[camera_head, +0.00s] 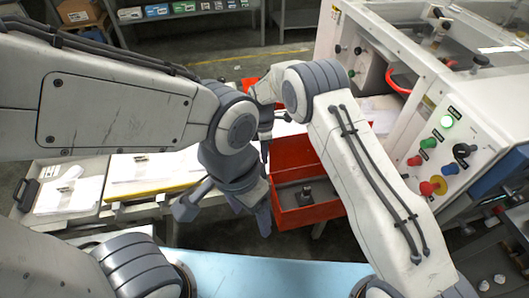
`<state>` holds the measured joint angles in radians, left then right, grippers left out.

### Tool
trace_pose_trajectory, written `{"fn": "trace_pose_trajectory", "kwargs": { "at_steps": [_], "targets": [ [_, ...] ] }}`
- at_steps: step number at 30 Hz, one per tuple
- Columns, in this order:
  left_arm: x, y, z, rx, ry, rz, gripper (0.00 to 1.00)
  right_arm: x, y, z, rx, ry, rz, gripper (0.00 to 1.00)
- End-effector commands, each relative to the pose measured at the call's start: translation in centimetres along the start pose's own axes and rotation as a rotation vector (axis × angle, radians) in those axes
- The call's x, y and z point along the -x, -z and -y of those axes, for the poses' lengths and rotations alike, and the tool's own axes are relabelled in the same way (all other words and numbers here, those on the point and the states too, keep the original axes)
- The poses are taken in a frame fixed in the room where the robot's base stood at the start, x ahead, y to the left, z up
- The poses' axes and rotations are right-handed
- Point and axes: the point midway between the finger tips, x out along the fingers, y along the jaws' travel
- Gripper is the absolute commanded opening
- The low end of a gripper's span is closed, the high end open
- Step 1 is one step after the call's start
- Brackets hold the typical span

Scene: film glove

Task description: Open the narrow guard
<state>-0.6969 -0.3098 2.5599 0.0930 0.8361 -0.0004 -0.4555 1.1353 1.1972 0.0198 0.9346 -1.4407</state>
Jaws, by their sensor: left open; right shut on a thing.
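I cannot make out the narrow guard for certain. My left gripper (224,214) is open with its fingers spread, above the gap between the white worktop and the red bin, with nothing seen between them. My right gripper (265,145) is beyond the left one, at the far edge of the red bin, partly hidden by my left arm. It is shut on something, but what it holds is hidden. A red curved handle (400,82) on the white machine (440,105) is to the right, apart from both grippers.
The red bin (325,212) has a small dark object (306,196) inside. A control panel (440,165) with coloured buttons faces the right arm. A light blue surface (265,270) is in front. Shelves stand at the back; open floor lies before them.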

Motion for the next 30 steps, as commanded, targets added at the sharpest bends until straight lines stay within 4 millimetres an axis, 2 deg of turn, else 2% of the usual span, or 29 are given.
{"fn": "trace_pose_trajectory", "kwargs": {
  "at_steps": [1,6,7,9,20,23,30],
  "targets": [
    [0.1,0.0,0.0,0.0,0.0,0.0,0.75,0.5,0.3,-0.3,0.002,-0.013,-0.006,0.0],
    [0.1,0.0,0.0,0.0,0.0,0.0,0.75,0.6,0.3,-0.3,0.001,-0.014,-0.006,0.0],
    [0.1,0.0,0.0,0.0,0.0,0.0,0.75,0.6,0.3,-0.3,0.001,-0.014,-0.006,0.15],
    [0.1,0.0,0.0,0.0,0.0,0.0,0.75,0.5,0.2,-0.3,0.001,-0.013,-0.006,0.38],
    [-0.1,0.0,0.0,0.0,0.0,0.0,0.75,0.5,0.1,-0.2,0.0,-0.008,-0.003,0.38],
    [-0.5,0.0,0.0,0.0,0.0,0.0,0.75,1.5,0.1,-0.2,0.001,-0.01,-0.003,0.38],
    [-1.6,-0.1,0.1,0.0,0.0,0.0,0.75,6.1,0.1,-0.3,0.001,-0.013,-0.004,0.38]
  ]
}}
